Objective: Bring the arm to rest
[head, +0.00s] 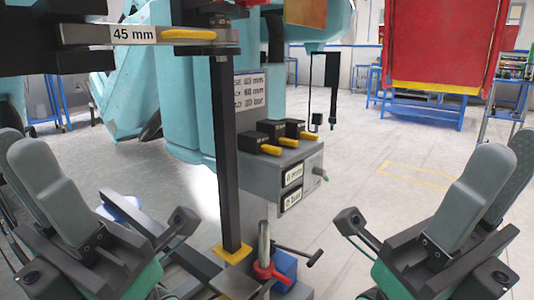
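In the head view my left gripper (22,148) is at the lower left, its two grey fingers pointing up. My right gripper (507,148) is at the lower right, also pointing up. In each, one finger partly covers the other, so I cannot tell the gap between them. I see nothing held in either. Both are apart from the dark upright post (226,150) between them.
A grey box (262,175) with several yellow-handled black blocks stands in the middle, beside teal machinery (185,110). A red panel (440,45) stands at the back right. Pale floor (350,130) is clear at centre right.

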